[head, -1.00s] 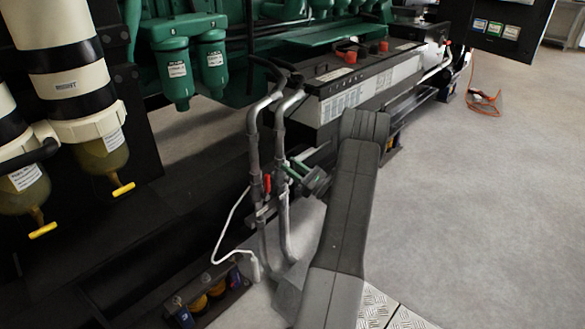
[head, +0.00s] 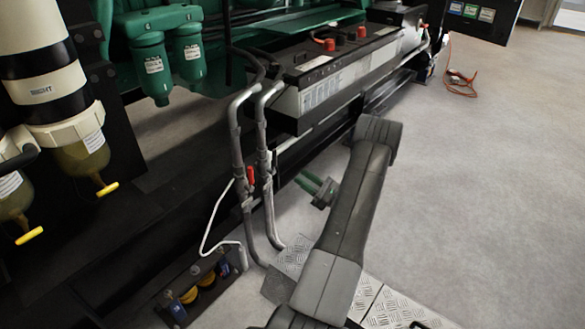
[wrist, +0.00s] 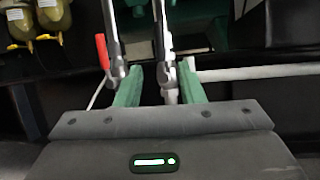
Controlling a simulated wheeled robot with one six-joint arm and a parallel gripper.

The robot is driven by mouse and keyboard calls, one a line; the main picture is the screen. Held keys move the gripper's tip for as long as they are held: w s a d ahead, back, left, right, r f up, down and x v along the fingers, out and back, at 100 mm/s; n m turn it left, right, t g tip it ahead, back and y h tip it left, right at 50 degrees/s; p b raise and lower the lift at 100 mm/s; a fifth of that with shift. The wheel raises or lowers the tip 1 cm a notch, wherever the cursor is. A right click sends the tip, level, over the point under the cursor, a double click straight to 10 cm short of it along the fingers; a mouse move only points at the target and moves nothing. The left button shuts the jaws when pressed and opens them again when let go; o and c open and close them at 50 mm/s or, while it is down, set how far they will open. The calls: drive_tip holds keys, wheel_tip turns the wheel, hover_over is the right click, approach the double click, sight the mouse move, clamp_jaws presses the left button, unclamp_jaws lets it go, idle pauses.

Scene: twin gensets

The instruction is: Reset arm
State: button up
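My gripper (head: 308,182) shows in the head view beside my grey arm, to the right of two grey vertical pipes (head: 240,150). Its green fingers point toward the pipes, with a visible gap between them and the pipes. In the wrist view my gripper (wrist: 160,78) has its two green fingers apart, with nothing held between them. The pipes show beyond the fingers. A red valve handle (head: 250,175) sits on the left pipe; it also shows in the wrist view (wrist: 102,52), left of the fingers.
A battery box (head: 330,85) with red terminal caps lies behind my arm. Filter bowls with yellow taps (head: 108,189) hang at the left. Tread plates (head: 385,305) lie at the pipes' foot. Open floor (head: 470,180) spreads to the right; an orange cable (head: 460,85) lies at the back.

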sight(275, 164)
drive_tip(key=shift+s+d+f, duration=0.3)
drive_tip(key=shift+d, duration=0.3)
drive_tip(key=b+x, duration=0.3)
drive_tip(key=x, duration=1.1)
